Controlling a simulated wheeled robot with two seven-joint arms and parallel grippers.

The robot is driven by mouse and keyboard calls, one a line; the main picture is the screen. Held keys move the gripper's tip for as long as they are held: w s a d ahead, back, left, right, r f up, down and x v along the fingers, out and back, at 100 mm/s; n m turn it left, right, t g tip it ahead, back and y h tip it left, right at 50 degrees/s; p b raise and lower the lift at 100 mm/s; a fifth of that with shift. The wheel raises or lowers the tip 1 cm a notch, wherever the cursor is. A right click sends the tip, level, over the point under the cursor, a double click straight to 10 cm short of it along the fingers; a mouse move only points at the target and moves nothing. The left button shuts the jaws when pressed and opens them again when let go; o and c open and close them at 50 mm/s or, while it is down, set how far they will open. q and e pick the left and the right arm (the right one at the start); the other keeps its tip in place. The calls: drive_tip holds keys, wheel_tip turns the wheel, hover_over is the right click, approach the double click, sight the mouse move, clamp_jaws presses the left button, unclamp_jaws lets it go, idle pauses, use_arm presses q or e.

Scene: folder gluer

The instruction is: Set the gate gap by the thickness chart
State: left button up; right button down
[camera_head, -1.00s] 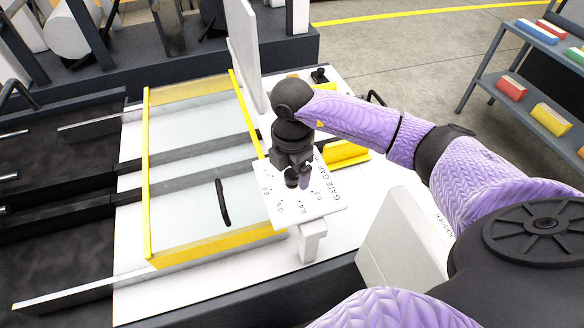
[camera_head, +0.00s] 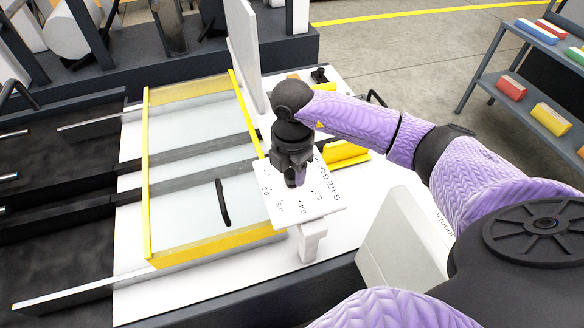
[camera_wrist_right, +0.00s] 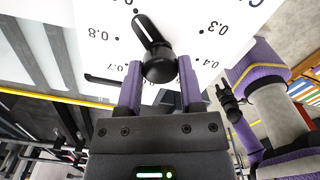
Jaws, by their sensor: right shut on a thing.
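The white gate gap plate (camera_head: 325,207) carries a dial with printed numbers; in the wrist view the plate (camera_wrist_right: 185,20) shows 0.3, 0.4, 0.7 and 0.8. A black knob (camera_wrist_right: 158,66) sits on it, its white-lined pointer extending up and left, between the 0.8 and 0.3 marks. My right gripper (camera_wrist_right: 160,95) is shut on the knob, one purple finger on each side. In the head view the right gripper (camera_head: 296,182) comes down over the dial and hides most of the knob.
A yellow-framed clear guard (camera_head: 190,190) with a black handle lies left of the dial. A tall pale panel (camera_head: 245,50) stands behind. A white box-like block (camera_head: 405,240) is at the right. A shelf with colored boxes (camera_head: 540,85) stands farther right.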

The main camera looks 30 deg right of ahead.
drive_tip(key=n, duration=0.3)
drive_tip(key=shift+n, duration=0.4)
drive_tip(key=n+b, duration=0.1)
drive_tip(key=n, duration=0.2)
drive_tip(key=shift+n, duration=0.3)
drive_tip(key=n+b, duration=0.1)
drive_tip(key=n, duration=0.4)
drive_tip(key=shift+n, duration=0.3)
drive_tip(key=n+b, duration=0.1)
drive_tip(key=n, duration=0.2)
drive_tip(key=shift+b, duration=0.35)
drive_tip(key=n+b, duration=0.1)
drive_tip(key=n, duration=0.2)
drive_tip(key=shift+f, duration=0.1)
drive_tip(key=n+b, duration=0.1)
drive_tip(key=n, duration=0.4)
drive_tip(key=shift+b, duration=0.4)
drive_tip(key=shift+n+b, duration=0.3)
drive_tip(key=shift+n, duration=0.8)
